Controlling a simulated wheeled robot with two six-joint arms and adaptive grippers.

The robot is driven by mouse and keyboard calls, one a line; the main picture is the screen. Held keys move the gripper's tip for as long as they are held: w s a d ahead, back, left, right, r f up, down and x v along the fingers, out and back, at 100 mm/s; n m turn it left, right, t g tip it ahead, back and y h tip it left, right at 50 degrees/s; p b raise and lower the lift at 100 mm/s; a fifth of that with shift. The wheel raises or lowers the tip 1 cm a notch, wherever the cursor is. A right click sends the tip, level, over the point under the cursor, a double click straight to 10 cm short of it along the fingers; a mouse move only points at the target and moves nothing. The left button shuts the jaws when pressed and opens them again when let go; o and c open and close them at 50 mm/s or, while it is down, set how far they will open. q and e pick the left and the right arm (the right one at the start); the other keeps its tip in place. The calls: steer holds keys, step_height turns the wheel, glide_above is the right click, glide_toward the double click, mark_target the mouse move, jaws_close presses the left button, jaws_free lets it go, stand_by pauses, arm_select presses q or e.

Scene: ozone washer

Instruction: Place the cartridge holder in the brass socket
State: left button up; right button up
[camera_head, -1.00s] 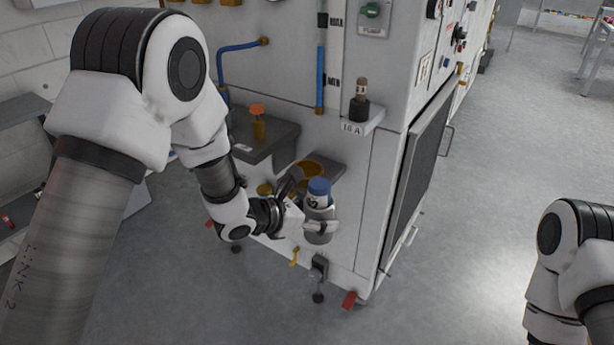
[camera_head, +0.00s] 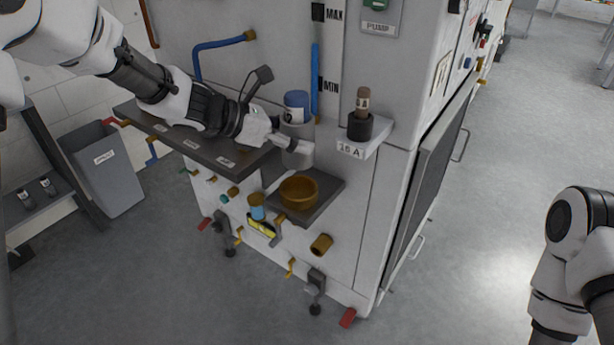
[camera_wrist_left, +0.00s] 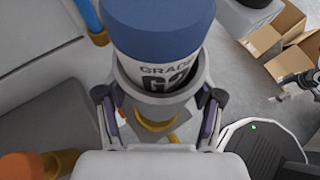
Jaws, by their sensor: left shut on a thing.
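The cartridge holder (camera_head: 299,153) is a grey cup with a blue-capped cartridge (camera_head: 295,108) standing in it. My left gripper (camera_head: 290,143) is shut on the holder and carries it roughly upright, above the brass socket in the picture. The brass socket (camera_head: 299,193) is a round, open ring on a small dark shelf; it looks empty. In the left wrist view the fingers (camera_wrist_left: 160,106) grip both sides of the holder (camera_wrist_left: 160,82), and the cartridge reads "GRADE G2". A brass part (camera_wrist_left: 160,132) shows partly beneath the holder. My right gripper is out of view.
A long dark shelf (camera_head: 235,155) lies left of the socket, under my left wrist. Blue pipes (camera_head: 220,45) run on the machine wall behind. Several valves and hoses sit below.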

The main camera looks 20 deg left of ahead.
arm_select(q)
steer(key=shift+w+f, duration=0.15)
steer(key=shift+w, duration=0.2)
steer(key=f+b, duration=0.1)
steer(key=f, duration=0.3)
steer(key=f+b, duration=0.1)
steer(key=f, duration=0.3)
steer(key=shift+s+f, duration=0.2)
steer(key=shift+f, duration=0.45)
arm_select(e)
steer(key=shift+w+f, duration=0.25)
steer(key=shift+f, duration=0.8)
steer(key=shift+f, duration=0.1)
arm_select(q)
steer(key=o, duration=1.3)
steer(key=shift+f+b, duration=0.1)
steer(key=shift+b, duration=0.2)
steer(key=shift+c, duration=0.2)
